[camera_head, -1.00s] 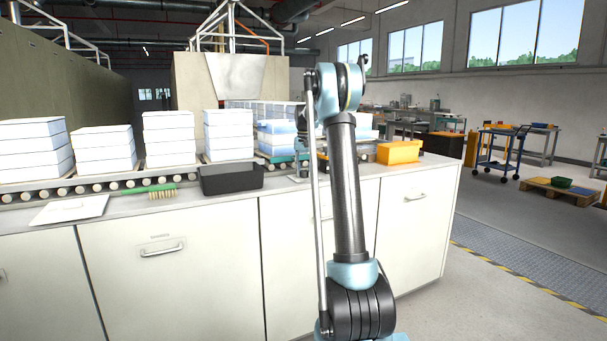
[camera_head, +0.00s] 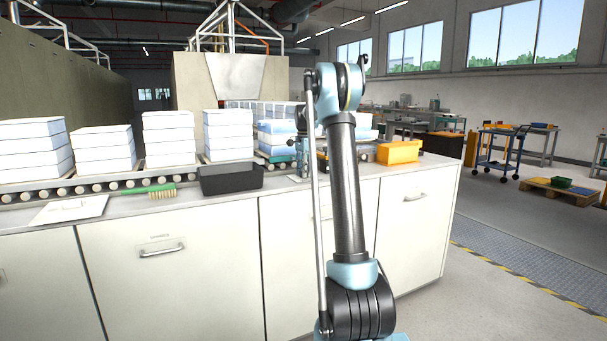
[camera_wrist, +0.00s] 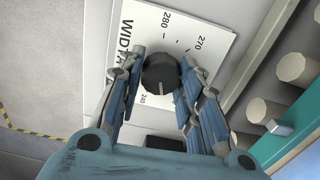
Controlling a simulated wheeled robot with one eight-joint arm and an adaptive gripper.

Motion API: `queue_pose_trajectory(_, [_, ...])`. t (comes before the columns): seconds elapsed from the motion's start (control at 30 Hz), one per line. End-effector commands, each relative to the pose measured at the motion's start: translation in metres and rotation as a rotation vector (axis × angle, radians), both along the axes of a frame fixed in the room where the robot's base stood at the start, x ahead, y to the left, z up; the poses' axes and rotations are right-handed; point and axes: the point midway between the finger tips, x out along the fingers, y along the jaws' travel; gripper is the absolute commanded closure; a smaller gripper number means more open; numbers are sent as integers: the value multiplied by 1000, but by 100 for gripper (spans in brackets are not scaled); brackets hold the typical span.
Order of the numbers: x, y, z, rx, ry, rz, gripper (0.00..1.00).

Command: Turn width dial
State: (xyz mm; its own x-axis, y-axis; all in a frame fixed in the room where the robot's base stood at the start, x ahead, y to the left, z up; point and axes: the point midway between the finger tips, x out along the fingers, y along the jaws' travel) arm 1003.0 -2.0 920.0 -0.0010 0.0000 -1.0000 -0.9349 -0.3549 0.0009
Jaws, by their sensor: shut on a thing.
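The width dial is a dark round knob (camera_wrist: 161,73) with a light pointer line, in the wrist view. It sits on a white scale plate (camera_wrist: 185,22) printed "WIDTH", with 240, 270 and 280 legible around it. The pointer line is toward the lower side of the picture, near 240. My gripper (camera_wrist: 160,80) has a finger on each side of the knob and is shut on it. In the head view the dial is hidden behind my arm, and my gripper shows only in part beside the arm.
A roller conveyor (camera_head: 95,183) carries stacks of white blocks (camera_head: 168,138) along the counter. A black bin (camera_head: 231,178), a green brush (camera_head: 150,192), a white sheet (camera_head: 68,210) and an orange bin (camera_head: 398,152) stand on the counter. Rollers (camera_wrist: 265,110) lie right of the plate in the wrist view.

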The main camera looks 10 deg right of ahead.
Motion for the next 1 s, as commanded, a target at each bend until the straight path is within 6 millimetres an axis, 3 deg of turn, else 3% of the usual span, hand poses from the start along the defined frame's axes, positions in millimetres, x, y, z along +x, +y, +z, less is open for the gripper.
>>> queue_pose_trajectory(0.5, [1, 1, 0, 1, -4, -391, 91])
queue_pose_trajectory(1.0, [1, 1, 0, 2, -4, -502, 91])
